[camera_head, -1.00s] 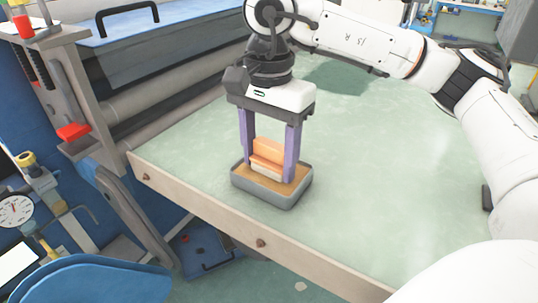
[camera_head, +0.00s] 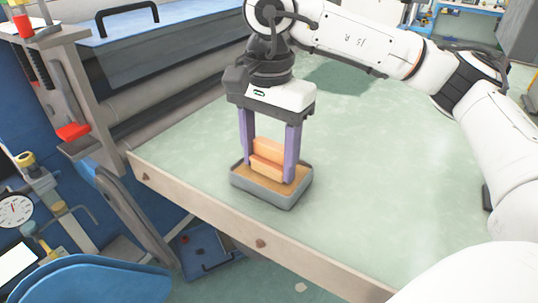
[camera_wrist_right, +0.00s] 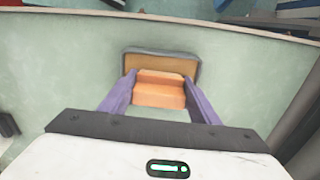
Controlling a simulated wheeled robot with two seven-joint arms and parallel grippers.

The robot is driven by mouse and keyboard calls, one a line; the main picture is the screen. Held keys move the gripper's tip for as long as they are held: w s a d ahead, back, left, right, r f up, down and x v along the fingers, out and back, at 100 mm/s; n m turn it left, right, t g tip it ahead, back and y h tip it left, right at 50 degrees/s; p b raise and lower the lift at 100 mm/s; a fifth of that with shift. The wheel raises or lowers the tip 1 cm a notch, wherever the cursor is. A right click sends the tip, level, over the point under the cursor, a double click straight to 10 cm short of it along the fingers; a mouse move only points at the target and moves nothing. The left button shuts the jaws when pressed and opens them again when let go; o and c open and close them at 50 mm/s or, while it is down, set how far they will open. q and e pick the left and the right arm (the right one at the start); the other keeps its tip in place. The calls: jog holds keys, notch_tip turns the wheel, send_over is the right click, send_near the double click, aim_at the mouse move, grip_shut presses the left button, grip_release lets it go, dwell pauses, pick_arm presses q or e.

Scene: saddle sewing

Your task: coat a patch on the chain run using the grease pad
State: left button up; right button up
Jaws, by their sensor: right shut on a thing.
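The grease pad (camera_head: 268,160) is an orange block between the purple fingers of my right gripper (camera_head: 270,170). My right gripper is shut on it, and it also shows in the right wrist view (camera_wrist_right: 160,90). The pad is upright in a grey tray (camera_head: 262,197) with a tan-brown filling, its lower end at or just above the filling; I cannot tell if they touch. The tray's rim shows beyond the pad in the right wrist view (camera_wrist_right: 150,51). My left gripper is not in view. I cannot make out the chain run.
The tray stands on a pale green table (camera_head: 390,190) near its wooden front edge (camera_head: 225,218). The table right of the tray is clear. A blue machine with a black handle (camera_head: 128,18), a red-handled post (camera_head: 72,131) and a dial gauge (camera_head: 15,210) are at the left.

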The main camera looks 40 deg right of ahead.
aim_at(269, 147)
jog(key=shift+r+p, duration=2.45)
jog(key=shift+r, duration=1)
